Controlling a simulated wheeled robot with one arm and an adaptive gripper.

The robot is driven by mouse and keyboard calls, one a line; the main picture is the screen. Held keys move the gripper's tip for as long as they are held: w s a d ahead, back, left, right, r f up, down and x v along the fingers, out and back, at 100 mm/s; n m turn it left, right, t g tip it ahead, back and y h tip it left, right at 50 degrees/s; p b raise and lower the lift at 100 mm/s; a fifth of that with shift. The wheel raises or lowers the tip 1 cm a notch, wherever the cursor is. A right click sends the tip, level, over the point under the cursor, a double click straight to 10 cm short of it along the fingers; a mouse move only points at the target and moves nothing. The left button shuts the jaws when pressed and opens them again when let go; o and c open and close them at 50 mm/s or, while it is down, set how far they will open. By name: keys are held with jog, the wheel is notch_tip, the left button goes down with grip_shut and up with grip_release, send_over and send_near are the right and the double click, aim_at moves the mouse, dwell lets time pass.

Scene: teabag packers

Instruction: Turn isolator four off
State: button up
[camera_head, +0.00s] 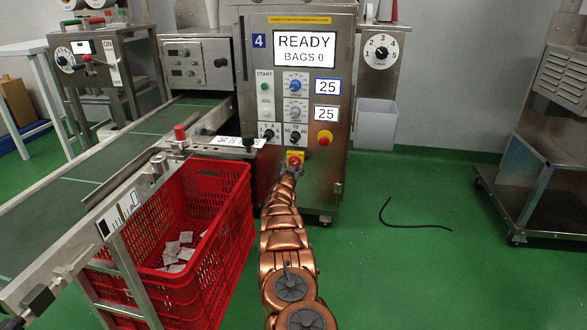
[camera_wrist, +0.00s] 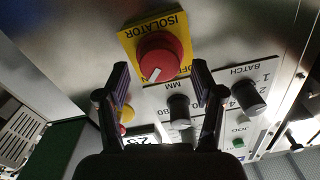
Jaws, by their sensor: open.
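Machine four (camera_head: 345,100) carries a blue "4" label and a screen reading READY, BAGS 0. Its isolator, a red rotary knob (camera_head: 294,160) on a yellow plate (camera_head: 303,154), sits low on the front panel. In the wrist view, which is upside down, the red knob (camera_wrist: 160,58) has a white pointer mark slanting to the lower left. The yellow plate (camera_wrist: 135,40) reads ISOLATOR, with OFF lettering partly hidden by the knob. My gripper (camera_head: 291,172) is just in front of the knob. Its two fingers (camera_wrist: 160,73) are apart, either side of the knob's lower part; contact cannot be told.
A red-and-yellow stop button (camera_head: 325,138) and several black selector knobs (camera_head: 295,136) are close by. A red crate (camera_head: 235,215) with teabags stands left under the conveyor (camera_head: 70,185). A grey bin (camera_head: 376,125) hangs right. A black cable (camera_head: 415,225) lies on open green floor.

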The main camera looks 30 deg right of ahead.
jog(key=shift+w+d+f, duration=0.15)
jog(key=shift+w+d, duration=0.05)
jog(key=shift+w, duration=0.05)
jog(key=c, duration=1.1)
